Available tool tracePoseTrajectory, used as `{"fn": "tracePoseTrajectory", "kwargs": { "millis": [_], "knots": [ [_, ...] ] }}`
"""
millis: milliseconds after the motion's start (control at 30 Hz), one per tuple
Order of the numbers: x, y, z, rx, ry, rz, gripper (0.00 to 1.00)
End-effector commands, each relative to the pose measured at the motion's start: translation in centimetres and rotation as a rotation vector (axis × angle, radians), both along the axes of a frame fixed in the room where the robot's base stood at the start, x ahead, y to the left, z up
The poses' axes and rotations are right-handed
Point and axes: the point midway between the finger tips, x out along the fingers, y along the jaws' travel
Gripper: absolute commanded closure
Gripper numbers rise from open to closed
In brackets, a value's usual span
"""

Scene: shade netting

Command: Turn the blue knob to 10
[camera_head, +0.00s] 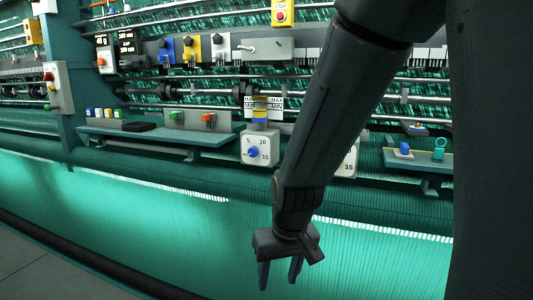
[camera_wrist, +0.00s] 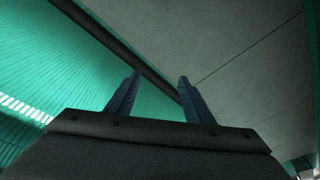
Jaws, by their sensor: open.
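The blue knob (camera_head: 253,151) sits on a pale square dial plate (camera_head: 261,158) on the front of the machine in the head view. The plate carries the numbers 5, 10 and 15. The knob's pointer direction is too small to tell for sure. My gripper (camera_head: 279,277) is open and empty, pointing down in front of the green netting, below and a little right of the knob and apart from it. In the wrist view my gripper (camera_wrist: 158,82) shows two spread fingers with nothing between them. The knob is not in the wrist view.
A second pale dial plate (camera_head: 348,160) is partly hidden behind my arm. A shelf (camera_head: 150,135) left of the dial holds a box with green and red buttons. Another shelf (camera_head: 420,163) at right holds small blue and green items. Green netting (camera_head: 130,215) hangs below.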

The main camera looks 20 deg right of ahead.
Motion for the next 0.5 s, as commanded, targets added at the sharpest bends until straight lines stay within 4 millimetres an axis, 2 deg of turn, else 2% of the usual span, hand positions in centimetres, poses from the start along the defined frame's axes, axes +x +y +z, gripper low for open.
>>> {"fn": "tracePoseTrajectory", "kwargs": {
  "millis": [33, 200, 300, 400, 500],
  "knots": [
    [3.5, 1.1, 0.3, 0.013, -0.083, 0.005, 0.53],
    [17.5, 3.8, 3.6, 0.005, -0.461, -0.018, 0.53],
    [24.4, 4.3, 6.3, -0.052, -0.675, -0.060, 0.53],
    [29.6, 4.3, 9.1, -0.148, -0.864, -0.121, 0.53],
    [32.9, 3.7, 11.5, -0.275, -1.016, -0.196, 0.53]
  ]
}}
